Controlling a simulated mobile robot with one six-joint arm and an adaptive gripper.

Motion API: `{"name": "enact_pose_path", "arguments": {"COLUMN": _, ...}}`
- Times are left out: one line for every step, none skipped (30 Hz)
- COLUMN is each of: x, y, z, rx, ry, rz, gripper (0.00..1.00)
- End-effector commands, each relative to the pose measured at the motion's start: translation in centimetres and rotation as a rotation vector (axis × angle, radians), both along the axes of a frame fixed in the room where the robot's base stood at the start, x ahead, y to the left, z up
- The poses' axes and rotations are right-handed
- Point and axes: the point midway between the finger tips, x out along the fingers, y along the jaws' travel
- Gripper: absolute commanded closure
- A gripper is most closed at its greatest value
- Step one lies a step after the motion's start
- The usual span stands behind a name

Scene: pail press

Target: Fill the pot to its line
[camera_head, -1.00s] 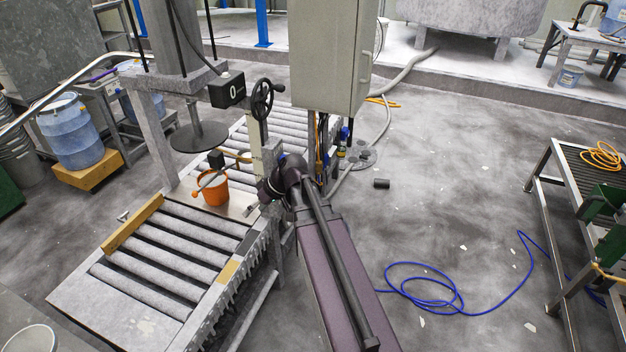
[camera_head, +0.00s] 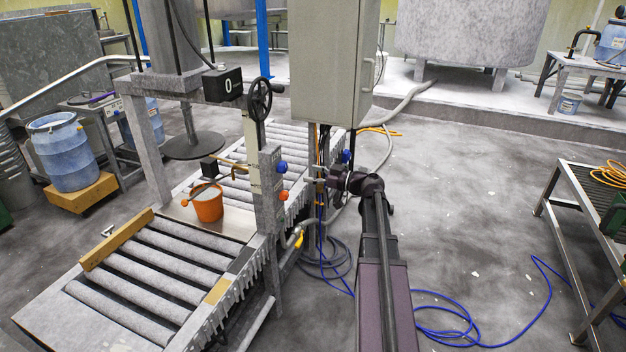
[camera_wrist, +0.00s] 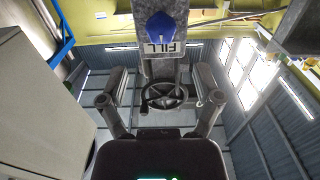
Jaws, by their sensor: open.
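The orange pail (camera_head: 207,207) stands upright on the steel plate at the roller conveyor, under the press. Its inside looks pale; no fill line can be made out. A black block with a brass tap (camera_head: 211,166) is just above its rim. A post beside it carries a blue button (camera_head: 282,167) and an orange button (camera_head: 283,196). My gripper (camera_head: 315,180) is right of this post. In the wrist view my gripper (camera_wrist: 160,78) is open and empty, its fingers apart. The blue button (camera_wrist: 160,27) shows ahead with a FILL label (camera_wrist: 164,47), apart from the fingers.
A grey cabinet (camera_head: 330,60) hangs close above my gripper, and it fills the left of the wrist view (camera_wrist: 40,110). A handwheel (camera_head: 260,99) and a display reading 0 (camera_head: 226,86) are on the press. A blue hose (camera_head: 450,315) lies on the floor at right.

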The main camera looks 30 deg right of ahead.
Motion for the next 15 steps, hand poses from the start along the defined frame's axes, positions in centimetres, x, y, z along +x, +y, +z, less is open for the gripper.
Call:
{"name": "enact_pose_path", "arguments": {"x": -0.01, "y": -0.02, "z": 0.05, "rx": 0.0, "ry": -0.001, "rz": 0.0, "gripper": 0.17}}
{"name": "enact_pose_path", "arguments": {"x": -0.01, "y": 0.0, "z": 0.06, "rx": 0.0, "ry": -0.001, "rz": 0.0, "gripper": 0.17}}
{"name": "enact_pose_path", "arguments": {"x": -0.01, "y": 0.0, "z": 0.07, "rx": 0.0, "ry": 0.0, "rz": 0.0, "gripper": 0.17}}
{"name": "enact_pose_path", "arguments": {"x": -0.02, "y": 0.01, "z": 0.07, "rx": 0.0, "ry": 0.0, "rz": 0.0, "gripper": 0.17}}
{"name": "enact_pose_path", "arguments": {"x": -0.02, "y": 0.01, "z": 0.06, "rx": 0.0, "ry": 0.0, "rz": 0.0, "gripper": 0.17}}
{"name": "enact_pose_path", "arguments": {"x": -0.02, "y": 0.01, "z": 0.06, "rx": 0.0, "ry": 0.0, "rz": 0.0, "gripper": 0.17}}
{"name": "enact_pose_path", "arguments": {"x": -0.02, "y": 0.01, "z": 0.05, "rx": 0.0, "ry": 0.001, "rz": 0.0, "gripper": 0.17}}
{"name": "enact_pose_path", "arguments": {"x": -0.01, "y": 0.02, "z": 0.05, "rx": 0.0, "ry": 0.001, "rz": 0.0, "gripper": 0.17}}
{"name": "enact_pose_path", "arguments": {"x": 0.0, "y": 0.03, "z": 0.05, "rx": 0.0, "ry": 0.001, "rz": 0.0, "gripper": 0.17}}
{"name": "enact_pose_path", "arguments": {"x": 0.03, "y": 0.05, "z": 0.04, "rx": 0.0, "ry": 0.001, "rz": 0.0, "gripper": 0.17}}
{"name": "enact_pose_path", "arguments": {"x": 0.06, "y": 0.07, "z": 0.04, "rx": 0.0, "ry": 0.001, "rz": 0.0, "gripper": 0.17}}
{"name": "enact_pose_path", "arguments": {"x": 0.12, "y": 0.11, "z": 0.04, "rx": 0.0, "ry": 0.001, "rz": 0.001, "gripper": 0.17}}
{"name": "enact_pose_path", "arguments": {"x": 0.18, "y": 0.15, "z": 0.04, "rx": 0.0, "ry": 0.001, "rz": 0.001, "gripper": 0.17}}
{"name": "enact_pose_path", "arguments": {"x": 0.25, "y": 0.2, "z": 0.03, "rx": 0.0, "ry": 0.001, "rz": 0.001, "gripper": 0.17}}
{"name": "enact_pose_path", "arguments": {"x": 0.36, "y": 0.28, "z": 0.03, "rx": 0.0, "ry": 0.001, "rz": 0.001, "gripper": 0.17}}
